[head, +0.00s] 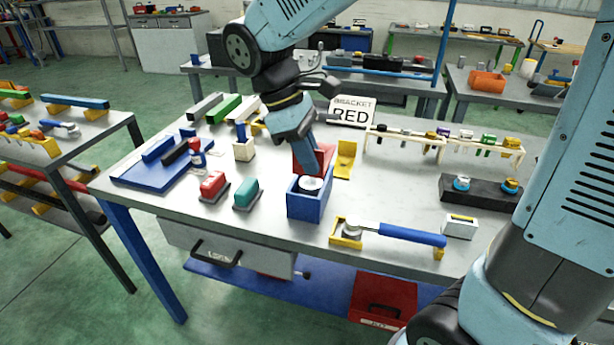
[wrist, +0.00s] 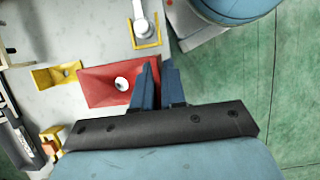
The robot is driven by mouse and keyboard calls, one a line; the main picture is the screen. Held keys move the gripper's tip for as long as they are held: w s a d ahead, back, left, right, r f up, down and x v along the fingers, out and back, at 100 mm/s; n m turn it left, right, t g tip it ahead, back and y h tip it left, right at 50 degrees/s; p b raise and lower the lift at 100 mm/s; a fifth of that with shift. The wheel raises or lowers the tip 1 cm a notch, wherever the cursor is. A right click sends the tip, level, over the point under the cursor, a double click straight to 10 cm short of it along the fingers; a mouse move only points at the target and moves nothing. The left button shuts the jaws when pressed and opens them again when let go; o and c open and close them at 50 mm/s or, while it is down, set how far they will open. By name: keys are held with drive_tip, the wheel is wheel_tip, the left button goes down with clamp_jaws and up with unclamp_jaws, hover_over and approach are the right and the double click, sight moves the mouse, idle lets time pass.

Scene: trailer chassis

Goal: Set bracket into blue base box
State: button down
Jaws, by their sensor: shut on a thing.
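The red bracket (head: 326,157) is held by my gripper (head: 308,172), just above the blue base box. In the wrist view, my gripper (wrist: 160,75) has its blue fingers closed together at the right end of the red bracket (wrist: 100,84), which has a round hole. The blue base box (head: 305,206) stands upright near the front of the table, with a pale round part (head: 311,184) showing at its open top. The bracket's lower part is hidden behind the fingers and the box, so I cannot tell whether they touch. The box is not clearly seen in the wrist view.
A yellow bracket (head: 345,163) stands just behind and right of the box. A blue-handled tool (head: 400,235) rests in yellow cradles to the right. A red block (head: 213,185) and a teal block (head: 246,192) stand to the left. A sign (head: 351,112) reads BRACKET RED.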

drive_tip(key=w+f, duration=0.6)
drive_tip(key=f, duration=0.4)
drive_tip(key=shift+w+a, duration=0.35)
drive_tip(key=c, duration=1.2)
unclamp_jaws()
